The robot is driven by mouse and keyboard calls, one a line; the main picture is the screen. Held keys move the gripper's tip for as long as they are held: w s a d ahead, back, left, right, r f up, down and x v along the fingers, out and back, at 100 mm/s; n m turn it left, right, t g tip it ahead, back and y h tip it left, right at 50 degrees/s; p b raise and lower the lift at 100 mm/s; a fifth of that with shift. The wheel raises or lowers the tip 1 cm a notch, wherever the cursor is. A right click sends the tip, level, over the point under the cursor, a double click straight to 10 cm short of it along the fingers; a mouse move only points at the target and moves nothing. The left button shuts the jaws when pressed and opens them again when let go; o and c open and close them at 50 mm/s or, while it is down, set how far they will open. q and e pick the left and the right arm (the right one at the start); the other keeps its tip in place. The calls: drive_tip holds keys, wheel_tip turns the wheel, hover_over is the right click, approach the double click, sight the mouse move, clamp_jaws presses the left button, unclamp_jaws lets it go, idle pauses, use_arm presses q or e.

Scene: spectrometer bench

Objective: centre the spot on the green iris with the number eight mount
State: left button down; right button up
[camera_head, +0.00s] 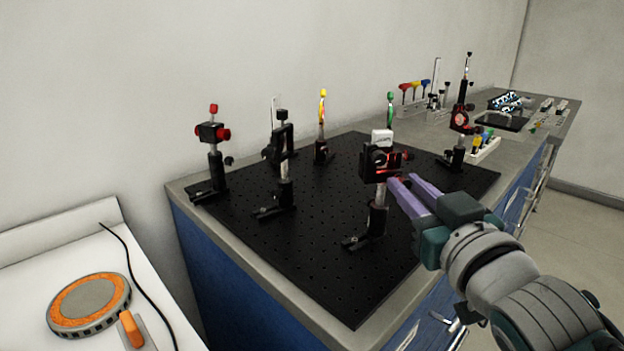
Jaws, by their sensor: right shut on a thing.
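A black mirror mount (375,168) stands on a post near the front of the black breadboard. It has a white tag on top whose number I cannot read, and red light glows on its right side. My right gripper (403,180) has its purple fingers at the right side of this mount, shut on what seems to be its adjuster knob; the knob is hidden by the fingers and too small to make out. The green-topped iris (390,106) stands behind the mount, its lower part hidden. I cannot make out a spot on it. My left gripper is out of view.
The black breadboard (330,265) also holds a red-knobbed mount (212,132), another black mount (282,145), a yellow-topped iris (322,108) and a red-and-black mount (460,118). A rack of coloured drivers (414,92) stands behind. The breadboard's front is clear.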

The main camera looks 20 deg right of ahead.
clamp_jaws()
drive_tip(key=n, duration=0.3)
drive_tip(key=shift+n, duration=0.4)
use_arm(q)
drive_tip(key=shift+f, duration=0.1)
use_arm(e)
drive_tip(key=n, duration=0.4)
drive_tip(key=shift+n, duration=0.4)
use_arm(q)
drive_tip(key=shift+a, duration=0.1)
use_arm(e)
drive_tip(key=o, duration=0.7)
unclamp_jaws()
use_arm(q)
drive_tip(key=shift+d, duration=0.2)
use_arm(e)
drive_tip(key=shift+s, duration=0.15)
